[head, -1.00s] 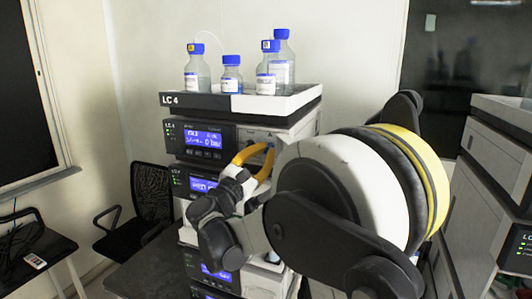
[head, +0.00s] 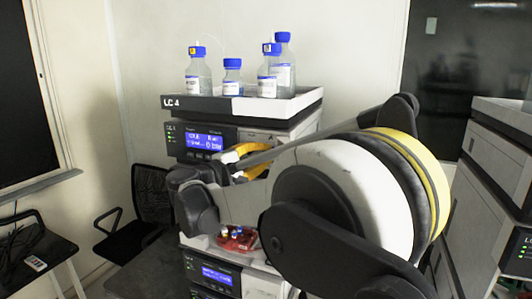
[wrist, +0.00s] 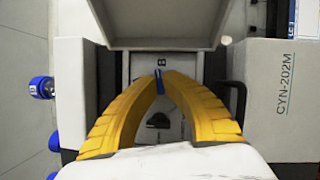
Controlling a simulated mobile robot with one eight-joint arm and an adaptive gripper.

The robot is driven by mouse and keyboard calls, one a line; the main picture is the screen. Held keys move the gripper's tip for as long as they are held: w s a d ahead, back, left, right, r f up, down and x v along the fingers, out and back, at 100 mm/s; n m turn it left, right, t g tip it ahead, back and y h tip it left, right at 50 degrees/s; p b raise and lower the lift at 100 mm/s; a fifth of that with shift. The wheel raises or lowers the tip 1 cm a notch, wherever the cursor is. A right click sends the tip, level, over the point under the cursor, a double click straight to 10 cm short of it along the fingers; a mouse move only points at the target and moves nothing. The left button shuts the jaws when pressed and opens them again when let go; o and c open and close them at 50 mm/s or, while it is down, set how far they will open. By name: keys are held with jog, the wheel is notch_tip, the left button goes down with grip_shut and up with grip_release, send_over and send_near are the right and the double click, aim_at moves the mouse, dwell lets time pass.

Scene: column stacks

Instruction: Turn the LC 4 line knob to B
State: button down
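The LC 4 stack (head: 186,103) stands in the middle of the head view, its name on the top tray's front. In the head view my gripper (head: 250,160) is beside the upper module, and the knob is hidden there.
Several blue-capped bottles (head: 232,76) stand in the top tray. A red vial rack (head: 237,238) sits lower in the stack. In the wrist view, a grey CYN-202M box (wrist: 278,90) is close on the right. A chair (head: 152,205) stands left; another stack (head: 490,190) is right.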

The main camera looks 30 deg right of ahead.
jog(key=shift+r+m+g+y, duration=0.1)
jog(key=shift+m+g+y, duration=0.25)
jog(key=shift+m, duration=0.75)
jog(key=c, duration=1.8)
grip_release()
jog(key=shift+c, duration=0.2)
jog(key=v, duration=1.2)
jog(key=shift+s+d, duration=0.1)
